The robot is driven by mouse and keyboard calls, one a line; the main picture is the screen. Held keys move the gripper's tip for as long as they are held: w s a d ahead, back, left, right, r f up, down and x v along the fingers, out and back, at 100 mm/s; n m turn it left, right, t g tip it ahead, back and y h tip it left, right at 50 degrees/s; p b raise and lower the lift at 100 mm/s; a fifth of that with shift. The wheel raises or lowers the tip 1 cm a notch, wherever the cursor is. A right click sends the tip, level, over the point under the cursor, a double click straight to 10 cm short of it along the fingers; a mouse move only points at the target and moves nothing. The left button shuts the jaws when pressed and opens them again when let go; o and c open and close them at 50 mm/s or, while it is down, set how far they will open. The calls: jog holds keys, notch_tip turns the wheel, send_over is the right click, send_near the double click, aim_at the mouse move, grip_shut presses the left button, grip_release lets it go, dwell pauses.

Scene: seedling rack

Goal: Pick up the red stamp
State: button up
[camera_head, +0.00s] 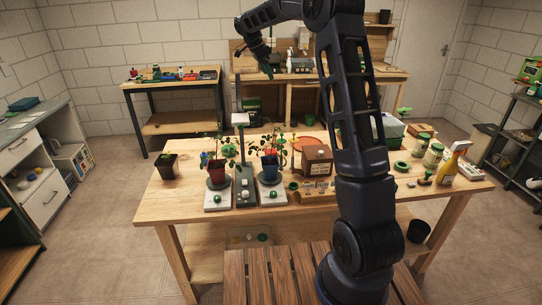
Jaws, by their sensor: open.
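I cannot clearly make out a red stamp. A small upright item with a reddish-brown top and a green lower part (427,178) stands at the right of the wooden table; it is too small to tell whether it is a stamp. My gripper (268,71) is at the upper left end of my raised arm, well above the table and far from that item. It is open, and I see nothing held in it. My arm hides part of the middle right of the table.
A black pot (170,169) stands at the left. The front left tabletop is bare.

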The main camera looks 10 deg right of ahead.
send_near(271, 150)
jog(key=x, duration=0.5)
jog(key=shift+s+f, duration=0.15)
jog(key=shift+s, duration=0.1)
jog(key=shift+x, duration=2.65)
jog(key=c, duration=1)
jog(key=shift+c, duration=0.4)
